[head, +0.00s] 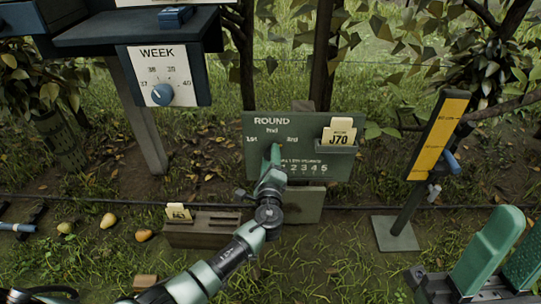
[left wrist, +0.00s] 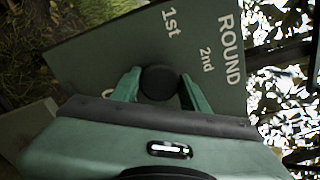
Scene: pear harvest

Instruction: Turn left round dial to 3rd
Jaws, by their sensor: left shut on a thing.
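The dark green ROUND board (head: 306,121) stands at the middle of the head view, with 1st, 2nd and 3rd marked on it. Its round dial is hidden behind my left gripper (head: 273,154) there. In the left wrist view the dial (left wrist: 159,82) is a black knob between the two green fingers of my left gripper (left wrist: 160,88), which is shut on it. The 1st and 2nd labels show beside the dial. I cannot tell which mark the dial points to. My right gripper (head: 506,256) shows at the lower right, its fingers apart and empty.
A WEEK panel (head: 184,60) with a blue dial hangs at upper left. A card marked J70 (head: 341,133) sits in the board's holder. A brown box (head: 203,232) stands left of my left arm. A yellow gauge post (head: 437,140) stands right. Several pears (head: 108,220) lie on the grass.

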